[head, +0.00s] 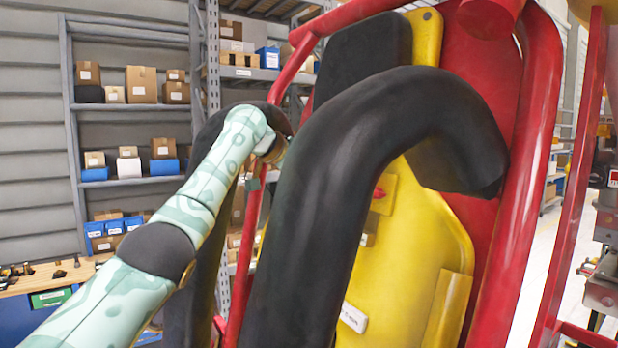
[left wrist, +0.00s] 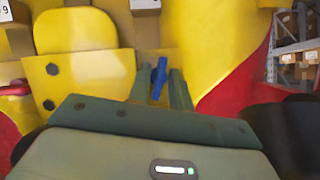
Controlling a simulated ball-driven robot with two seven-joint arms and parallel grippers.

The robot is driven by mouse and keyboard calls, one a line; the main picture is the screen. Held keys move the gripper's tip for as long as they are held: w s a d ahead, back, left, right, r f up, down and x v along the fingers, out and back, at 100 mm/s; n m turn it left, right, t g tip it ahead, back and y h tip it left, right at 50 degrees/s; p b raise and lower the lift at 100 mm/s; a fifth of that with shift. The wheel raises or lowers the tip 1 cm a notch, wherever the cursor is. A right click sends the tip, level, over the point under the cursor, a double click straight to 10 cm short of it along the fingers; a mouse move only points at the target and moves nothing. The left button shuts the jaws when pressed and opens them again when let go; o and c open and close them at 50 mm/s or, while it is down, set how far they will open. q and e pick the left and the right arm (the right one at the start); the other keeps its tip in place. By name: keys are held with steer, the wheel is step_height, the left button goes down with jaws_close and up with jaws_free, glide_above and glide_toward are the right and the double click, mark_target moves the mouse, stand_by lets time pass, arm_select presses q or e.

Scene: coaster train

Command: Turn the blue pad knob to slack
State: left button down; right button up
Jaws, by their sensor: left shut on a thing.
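The blue pad knob (left wrist: 159,80) shows in the left wrist view as a small upright blue piece in front of the yellow seat shell. My left gripper (left wrist: 160,74) has one finger on each side of it and is shut on it. The knob looks roughly upright; any scale or mark for slack cannot be made out. In the head view my left arm reaches in from the left, behind the black padded restraint (head: 330,190), which hides the fingers and the knob. My right gripper is in neither view.
The yellow seat (head: 410,250) in its red frame (head: 520,190) stands beyond the restraint. A red piece (head: 379,194) sits on a yellow plate there. Shelves with boxes (head: 141,84) and a workbench (head: 45,278) stand at the left.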

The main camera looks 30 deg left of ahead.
arm_select(q)
steer(key=shift+f, duration=0.15)
steer(key=c, duration=1.5)
jaws_free()
steer(key=shift+c, duration=0.2)
steer(key=shift+a, duration=0.1)
steer(key=shift+s, duration=0.1)
steer(key=b+v, duration=0.6)
steer(key=v, duration=1)
steer(key=shift+s, duration=0.15)
